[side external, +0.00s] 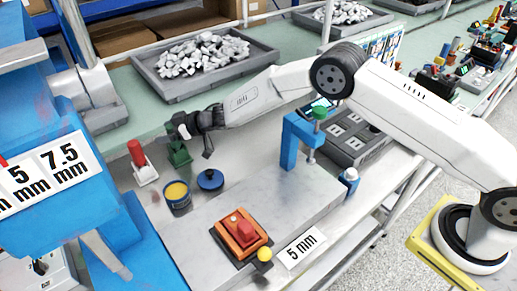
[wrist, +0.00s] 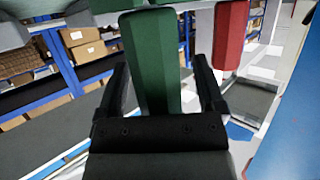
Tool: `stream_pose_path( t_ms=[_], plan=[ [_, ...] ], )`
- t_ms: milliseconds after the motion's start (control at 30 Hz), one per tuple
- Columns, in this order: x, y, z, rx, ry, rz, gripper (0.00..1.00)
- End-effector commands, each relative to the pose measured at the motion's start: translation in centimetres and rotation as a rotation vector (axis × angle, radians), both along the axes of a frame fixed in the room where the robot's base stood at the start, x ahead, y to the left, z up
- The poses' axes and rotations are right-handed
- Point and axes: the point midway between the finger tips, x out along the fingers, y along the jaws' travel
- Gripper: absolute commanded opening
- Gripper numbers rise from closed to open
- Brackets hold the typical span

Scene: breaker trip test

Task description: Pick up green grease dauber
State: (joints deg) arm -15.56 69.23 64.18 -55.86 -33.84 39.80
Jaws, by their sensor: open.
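The green grease dauber (side external: 179,154) stands upright on the bench, with a green block-like handle. My gripper (side external: 194,141) is at its upper part, reaching in from the right. In the wrist view the green handle (wrist: 150,62) rises between the two black fingers of my gripper (wrist: 160,75), which are apart with a finger on either side. Gaps show between handle and fingers. The dauber's lower end is hidden behind the gripper body in the wrist view.
A red-handled dauber (side external: 137,153) in a white holder stands close to the left. A yellow-filled tin (side external: 177,196) and blue lid (side external: 210,180) lie in front. A blue clamp frame (side external: 290,140) stands right; a tray of white pieces (side external: 203,60) lies behind.

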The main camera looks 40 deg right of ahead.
Motion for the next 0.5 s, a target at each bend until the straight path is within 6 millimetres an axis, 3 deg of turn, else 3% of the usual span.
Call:
stream_pose_path(
  t_ms=[200,400,467,500],
  plan=[
    [0.0,0.0,0.01,0.0,0.0,0.0,0.87],
    [0.0,-0.02,0.02,0.0,0.0,0.0,0.24],
    [0.0,-0.02,0.02,0.0,0.0,0.0,0.05],
    [0.0,-0.02,0.02,0.0,0.0,0.0,0.0]
  ],
)
